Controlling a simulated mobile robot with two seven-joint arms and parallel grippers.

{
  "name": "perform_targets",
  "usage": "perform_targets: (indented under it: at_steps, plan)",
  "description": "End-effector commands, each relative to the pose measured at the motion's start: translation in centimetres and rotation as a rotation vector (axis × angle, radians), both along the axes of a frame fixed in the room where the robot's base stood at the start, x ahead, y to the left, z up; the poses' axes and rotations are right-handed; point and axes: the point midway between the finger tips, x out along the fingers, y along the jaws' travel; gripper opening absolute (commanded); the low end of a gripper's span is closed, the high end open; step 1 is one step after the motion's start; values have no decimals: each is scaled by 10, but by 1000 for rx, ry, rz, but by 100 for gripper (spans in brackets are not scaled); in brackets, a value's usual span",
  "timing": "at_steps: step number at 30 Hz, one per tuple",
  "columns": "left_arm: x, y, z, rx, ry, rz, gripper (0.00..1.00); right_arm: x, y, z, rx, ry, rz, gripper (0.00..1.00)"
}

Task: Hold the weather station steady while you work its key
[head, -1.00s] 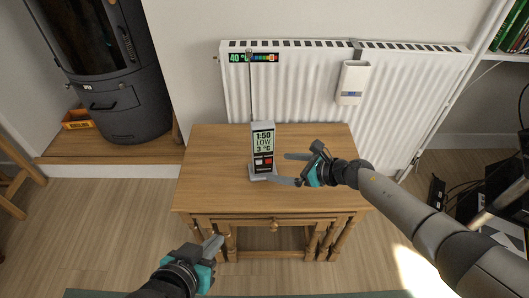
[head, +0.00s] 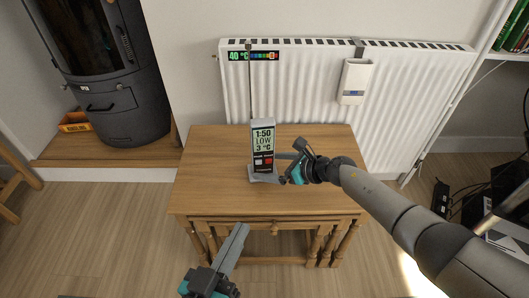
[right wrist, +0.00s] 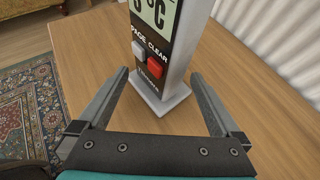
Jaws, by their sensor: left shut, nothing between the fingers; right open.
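The weather station (head: 263,139) is a slim grey upright unit on a flat foot, standing on the small wooden table. Its display reads 1:50, LOW, 3 °C. In the right wrist view the station (right wrist: 182,45) has a whitish key (right wrist: 138,48) marked PAGE and a red key (right wrist: 155,65) marked CLEAR. My right gripper (right wrist: 160,76) is open, its fingers on either side of the station's lower part, with gaps visible; I see no clear contact. My left gripper (head: 241,229) is shut and empty, low in front of the table's front edge, apart from the station.
The wooden table (head: 215,170) is otherwise clear. Behind it stands a white radiator (head: 305,90) with a colour thermometer strip (head: 254,56) and a white box (head: 355,80). A dark stove (head: 115,95) stands at left. Cables lie on the floor at right.

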Motion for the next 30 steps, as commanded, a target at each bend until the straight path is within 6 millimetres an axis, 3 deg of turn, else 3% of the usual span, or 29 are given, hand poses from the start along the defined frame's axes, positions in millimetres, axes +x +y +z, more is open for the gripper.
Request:
perform_targets:
  at_steps: [7,20,30]
  plan:
    - [-2,-1,2,-15,-23,2,0,8,12,-7,0,0,1,100]
    - [-2,-1,3,-20,-29,4,0,10,15,-9,0,-1,0,100]
    - [-2,-1,2,-19,-28,3,0,10,14,-9,0,-1,0,63]
